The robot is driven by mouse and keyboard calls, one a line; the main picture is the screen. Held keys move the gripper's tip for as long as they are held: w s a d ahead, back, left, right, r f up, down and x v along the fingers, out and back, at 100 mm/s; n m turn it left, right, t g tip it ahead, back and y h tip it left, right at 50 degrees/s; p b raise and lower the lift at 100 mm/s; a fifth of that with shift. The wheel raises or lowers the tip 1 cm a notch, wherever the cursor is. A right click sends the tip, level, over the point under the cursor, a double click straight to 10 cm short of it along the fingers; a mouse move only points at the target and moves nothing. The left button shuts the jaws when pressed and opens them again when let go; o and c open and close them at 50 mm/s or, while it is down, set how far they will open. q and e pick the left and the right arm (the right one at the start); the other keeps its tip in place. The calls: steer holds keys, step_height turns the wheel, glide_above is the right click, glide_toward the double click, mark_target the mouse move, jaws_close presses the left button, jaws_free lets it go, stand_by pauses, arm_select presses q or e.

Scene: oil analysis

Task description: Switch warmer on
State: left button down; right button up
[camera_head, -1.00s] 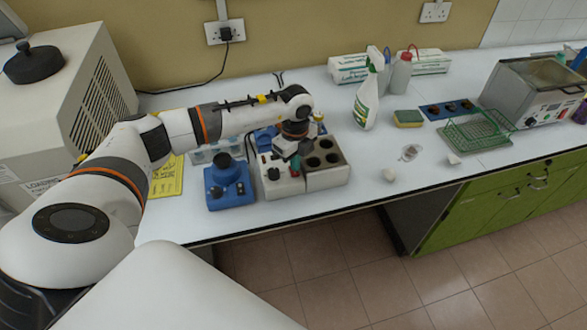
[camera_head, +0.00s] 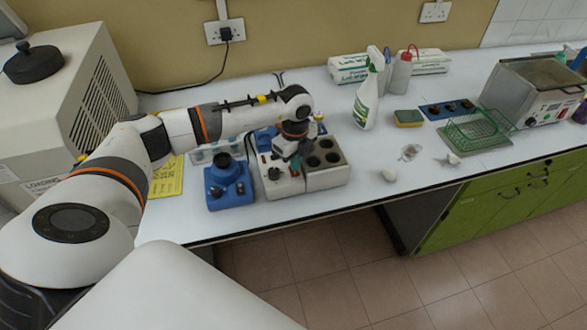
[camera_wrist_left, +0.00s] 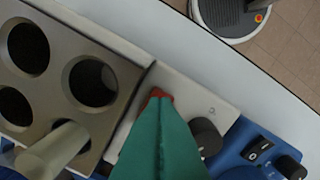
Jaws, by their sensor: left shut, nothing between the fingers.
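The warmer (camera_head: 290,188) is a white box with a grey block (camera_head: 323,166) of round wells on its right side and a black knob (camera_head: 274,173) on its front. The wrist view shows the warmer's white panel (camera_wrist_left: 190,98), with a red switch (camera_wrist_left: 157,92) partly hidden at my fingertips. My left gripper (camera_head: 296,165) is over the warmer, with its green fingers (camera_wrist_left: 159,104) shut and empty. The tips are at the red switch; I cannot tell whether they touch it. The switch's position is hidden. My right gripper is not in view.
A blue device (camera_head: 229,185) with a black switch (camera_wrist_left: 257,149) stands close to the left of the warmer. A pale rod-like piece (camera_wrist_left: 50,150) stands at one well. A spray bottle (camera_head: 368,100) and a sponge (camera_head: 408,117) are to the right. The bench front is clear.

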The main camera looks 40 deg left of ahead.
arm_select(q)
steer(key=shift+f+b, duration=0.6)
steer(key=shift+f, duration=0.35)
steer(key=shift+r, duration=0.2)
steer(key=shift+r+p, duration=0.85)
steer(key=shift+r, duration=0.05)
steer(key=shift+r+p, duration=1.75)
steer(key=shift+r, duration=0.75)
steer(key=shift+f, duration=0.1)
